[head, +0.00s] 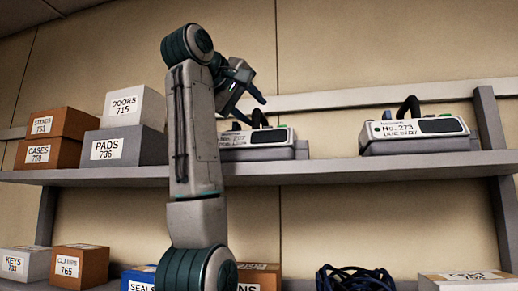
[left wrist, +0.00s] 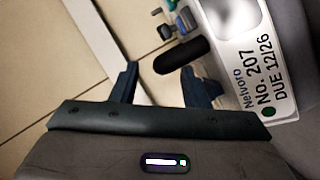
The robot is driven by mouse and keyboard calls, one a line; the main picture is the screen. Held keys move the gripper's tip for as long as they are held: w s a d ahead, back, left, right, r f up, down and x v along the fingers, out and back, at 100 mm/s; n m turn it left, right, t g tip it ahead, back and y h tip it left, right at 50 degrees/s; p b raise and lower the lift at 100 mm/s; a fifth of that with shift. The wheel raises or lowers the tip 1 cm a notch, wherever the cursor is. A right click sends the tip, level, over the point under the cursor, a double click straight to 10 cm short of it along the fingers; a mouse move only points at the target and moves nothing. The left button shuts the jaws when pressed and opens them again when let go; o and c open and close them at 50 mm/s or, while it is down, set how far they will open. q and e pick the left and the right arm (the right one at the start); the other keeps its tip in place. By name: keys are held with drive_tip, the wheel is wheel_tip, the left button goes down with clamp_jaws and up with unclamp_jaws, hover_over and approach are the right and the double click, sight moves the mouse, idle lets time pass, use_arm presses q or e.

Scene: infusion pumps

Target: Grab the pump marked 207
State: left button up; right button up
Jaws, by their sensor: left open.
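The pump marked 207 (head: 262,153) stands on the upper shelf in the head view, its left part hidden behind my left arm. Its label, "Nelvoro No. 207 DUE 12/26", reads clearly in the left wrist view (left wrist: 262,75). Its black carry handle (left wrist: 182,60) sticks out near the fingertips. My left gripper (head: 252,108) is above the pump near the handle. In the left wrist view the two fingers (left wrist: 158,80) are apart with nothing between them, and the handle lies just beyond the tips. My right gripper is in neither view.
A similar pump marked 273 (head: 415,132) stands further right on the upper shelf (head: 330,172), with free shelf between. Boxes, including PADS (head: 118,147) and DOORS (head: 136,106), stand at left. Below are more boxes and a dark cable coil (head: 354,280).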

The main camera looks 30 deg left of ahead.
use_arm(q)
drive_tip(key=p+x, duration=0.2)
drive_tip(key=x, duration=0.1)
drive_tip(key=shift+r, duration=0.15)
drive_tip(key=shift+w+f+p, duration=0.3)
drive_tip(key=shift+w+f, duration=0.05)
drive_tip(key=shift+w, duration=0.25)
drive_tip(key=shift+s, duration=0.15)
drive_tip(key=shift+c, duration=0.9)
drive_tip(key=shift+s, duration=0.1)
clamp_jaws()
drive_tip(key=shift+r, duration=0.15)
